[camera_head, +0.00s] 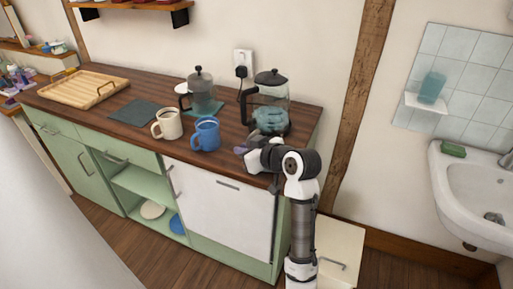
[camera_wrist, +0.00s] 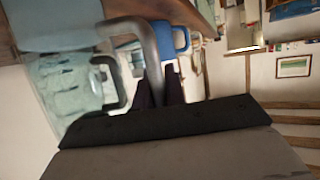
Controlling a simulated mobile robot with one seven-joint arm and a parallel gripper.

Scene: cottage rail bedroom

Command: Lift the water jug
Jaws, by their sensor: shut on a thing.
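The water jug (camera_head: 273,100) has a clear body with bluish water low in it, a black lid and a black handle. It is at the right end of the wooden counter and looks upright. My gripper (camera_head: 241,149) is at the jug's left front, reached from the right. In the wrist view the dark fingers of my gripper (camera_wrist: 159,92) are shut on the grey-looking handle (camera_wrist: 150,50).
A blue mug (camera_head: 206,134) and a cream mug (camera_head: 167,124) stand close left of my gripper. A French press (camera_head: 201,95) on a teal mat is behind them. A wall socket (camera_head: 243,62) is behind the jug. A sink (camera_head: 475,185) is at the far right.

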